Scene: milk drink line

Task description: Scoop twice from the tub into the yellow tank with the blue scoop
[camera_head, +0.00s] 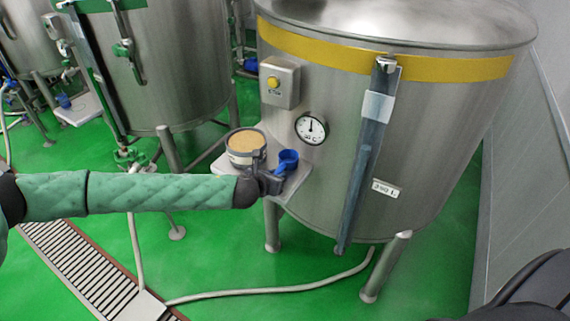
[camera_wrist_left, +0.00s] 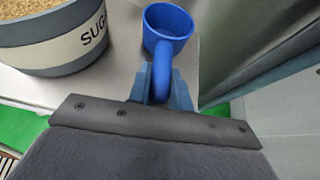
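The blue scoop (camera_head: 287,160) is on the shelf of the yellow-banded tank (camera_head: 440,68), to the right of the tub. The tub (camera_head: 246,157) is round, grey and cream, and full of tan powder; its label reads "SUGA" in the left wrist view (camera_wrist_left: 60,50). The scoop's cup (camera_wrist_left: 168,26) is upright and looks empty. My left gripper (camera_head: 270,180) is at the shelf's front edge. Its fingers (camera_wrist_left: 163,88) sit close on both sides of the scoop's handle and look shut on it. The tank's lid is on. My right gripper is out of view.
The small shelf (camera_head: 298,182) juts from the tank's front. A push-button box (camera_head: 280,82), a gauge (camera_head: 311,128) and a long slanted bar (camera_head: 366,150) are on the tank. Another tank (camera_head: 165,70) stands left. A hose (camera_head: 270,290) and drain grate (camera_head: 85,265) are on the green floor.

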